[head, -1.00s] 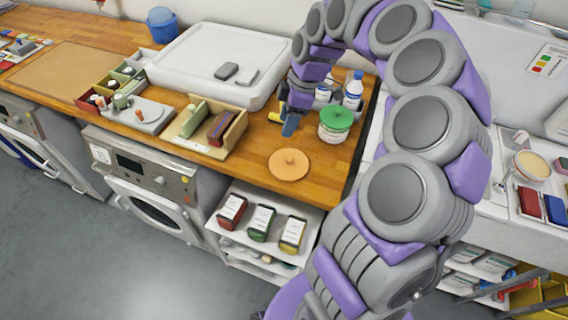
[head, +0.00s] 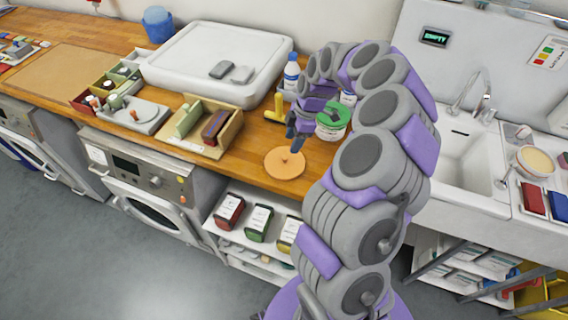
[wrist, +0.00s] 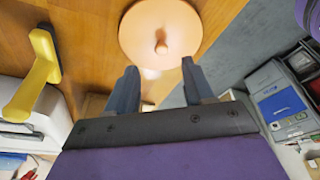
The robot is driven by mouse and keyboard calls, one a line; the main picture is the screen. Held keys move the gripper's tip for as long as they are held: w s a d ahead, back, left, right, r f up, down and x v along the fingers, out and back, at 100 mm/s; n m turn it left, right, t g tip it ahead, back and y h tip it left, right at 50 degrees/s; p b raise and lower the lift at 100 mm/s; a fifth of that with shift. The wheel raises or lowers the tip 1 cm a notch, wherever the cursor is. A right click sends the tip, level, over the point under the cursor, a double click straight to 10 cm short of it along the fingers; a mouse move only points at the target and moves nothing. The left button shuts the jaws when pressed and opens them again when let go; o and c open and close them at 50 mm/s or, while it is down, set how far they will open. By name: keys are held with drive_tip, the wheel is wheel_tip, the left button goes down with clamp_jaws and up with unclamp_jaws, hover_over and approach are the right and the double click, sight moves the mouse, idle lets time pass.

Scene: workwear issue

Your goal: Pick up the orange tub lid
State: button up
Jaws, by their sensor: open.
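The orange tub lid (head: 285,163) is a flat round disc with a small knob in its middle. It lies on the wooden worktop near the front edge. In the wrist view the lid (wrist: 160,28) is just beyond my fingertips, with its knob roughly in line with the space between them. My gripper (head: 294,148) is open and empty, close by the lid's far side in the head view. In the wrist view my gripper (wrist: 155,72) shows both fingers apart with nothing between them. I cannot tell the exact height of the fingers above the lid.
A tub with a green lid (head: 333,120) stands right of my gripper. The worktop left of the lid is clear.

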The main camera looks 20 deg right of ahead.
sight(287, 157)
drive_tip(key=shift+d+f, duration=0.25)
drive_tip(key=shift+f, duration=0.95)
drive_tip(key=a+f+b, duration=0.1)
drive_tip(key=a+f, duration=0.2)
drive_tip(key=f, duration=0.1)
drive_tip(key=shift+w+a, duration=0.1)
drive_tip(key=shift+a, duration=0.3)
drive_tip(key=shift+f+b, duration=0.3)
drive_tip(key=shift+f, duration=0.05)
drive_tip(key=shift+d+f, duration=0.1)
drive_tip(key=shift+d, duration=0.8)
drive_tip(key=shift+c, duration=1)
drive_tip(key=shift+a, duration=0.8)
drive_tip(key=c, duration=0.6)
drive_tip(key=shift+c, duration=0.7)
drive_tip(key=shift+d, duration=0.65)
clamp_jaws()
